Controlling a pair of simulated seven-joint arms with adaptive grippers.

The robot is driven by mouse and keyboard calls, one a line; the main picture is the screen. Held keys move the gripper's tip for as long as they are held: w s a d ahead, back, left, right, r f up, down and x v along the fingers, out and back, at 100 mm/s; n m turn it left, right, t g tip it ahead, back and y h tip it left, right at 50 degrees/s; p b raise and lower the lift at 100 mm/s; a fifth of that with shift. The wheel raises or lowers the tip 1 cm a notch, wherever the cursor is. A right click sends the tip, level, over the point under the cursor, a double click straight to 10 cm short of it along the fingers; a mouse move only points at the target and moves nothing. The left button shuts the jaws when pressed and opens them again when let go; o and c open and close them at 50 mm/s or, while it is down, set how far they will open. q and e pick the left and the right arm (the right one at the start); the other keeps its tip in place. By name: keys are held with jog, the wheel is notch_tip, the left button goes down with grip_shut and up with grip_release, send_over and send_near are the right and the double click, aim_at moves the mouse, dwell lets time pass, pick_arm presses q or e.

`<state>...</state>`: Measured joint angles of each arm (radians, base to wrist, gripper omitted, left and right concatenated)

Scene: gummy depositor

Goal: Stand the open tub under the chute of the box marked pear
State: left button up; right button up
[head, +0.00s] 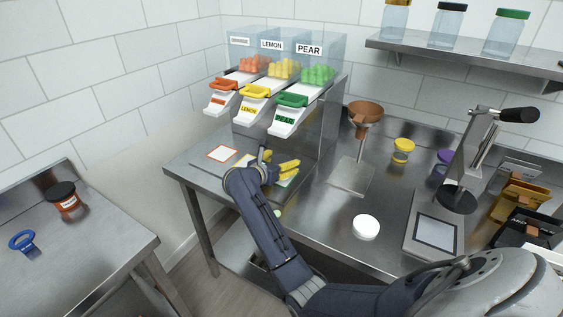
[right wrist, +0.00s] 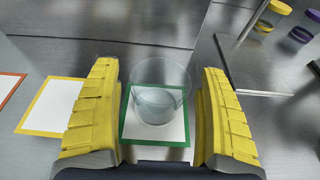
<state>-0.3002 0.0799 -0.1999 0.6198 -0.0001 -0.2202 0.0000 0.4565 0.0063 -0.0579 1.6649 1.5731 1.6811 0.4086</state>
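The clear open tub (right wrist: 160,80) stands upright on the green-bordered white square (right wrist: 174,144) in the right wrist view. My right gripper (right wrist: 160,112) is open, with one yellow finger on each side of the tub and a small gap showing at both sides. In the head view my right gripper (head: 287,166) is low at the counter, in front of and below the green-handled chute (head: 290,114) of the box marked PEAR (head: 318,73). The tub cannot be made out there, behind the gripper. My left gripper is out of view.
The LEMON (head: 283,69) and orange-candy (head: 254,64) boxes stand left of PEAR, with yellow-bordered (right wrist: 50,105) and orange-bordered squares (head: 223,153) below. A funnel stand (head: 351,176), white disc (head: 366,227) and scale (head: 436,236) are to the right.

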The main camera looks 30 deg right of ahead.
jog(key=shift+a+r, duration=0.1)
jog(key=shift+r, duration=0.1)
jog(key=shift+v, duration=3.65)
